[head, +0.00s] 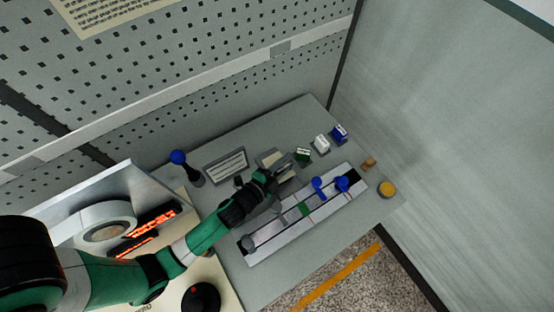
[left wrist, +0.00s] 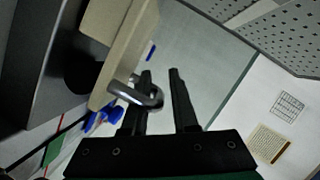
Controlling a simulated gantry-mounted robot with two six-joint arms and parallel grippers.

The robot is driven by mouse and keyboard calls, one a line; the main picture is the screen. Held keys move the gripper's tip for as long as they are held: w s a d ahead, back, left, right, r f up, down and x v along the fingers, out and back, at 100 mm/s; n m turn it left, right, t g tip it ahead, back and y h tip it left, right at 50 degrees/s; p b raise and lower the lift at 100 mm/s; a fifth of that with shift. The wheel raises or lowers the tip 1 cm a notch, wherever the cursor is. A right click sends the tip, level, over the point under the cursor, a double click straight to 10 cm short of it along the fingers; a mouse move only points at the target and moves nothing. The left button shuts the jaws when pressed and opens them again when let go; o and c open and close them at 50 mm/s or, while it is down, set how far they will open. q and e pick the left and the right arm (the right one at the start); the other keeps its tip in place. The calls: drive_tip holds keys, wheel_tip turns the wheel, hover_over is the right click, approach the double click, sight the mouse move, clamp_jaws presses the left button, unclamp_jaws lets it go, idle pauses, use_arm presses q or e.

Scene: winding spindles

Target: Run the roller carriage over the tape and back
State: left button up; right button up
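A long light track with dark edges (head: 275,236) lies on the grey bench, with a small green patch (head: 304,210) and thin red lines across it. Two blue knobbed parts (head: 319,186) (head: 343,183) stand at its far right half, and a round grey part (head: 248,243) is at its near left end. I cannot tell which part is the roller carriage. My left gripper (head: 284,176) is above the bench just behind the track. In the left wrist view its fingers (left wrist: 161,85) are apart, with a curved metal loop (left wrist: 143,98) on a beige block overlapping the left finger. My right gripper is not visible.
Small green, white and blue blocks (head: 321,144) stand behind the track. A blue-ball lever (head: 178,157) and a sign (head: 226,165) are further left. A white tape roll (head: 104,226) and red display (head: 145,233) are at left.

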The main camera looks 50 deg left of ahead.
use_arm(q)
drive_tip(key=b+v, duration=0.1)
drive_tip(key=v, duration=1)
drive_tip(key=shift+b, duration=0.35)
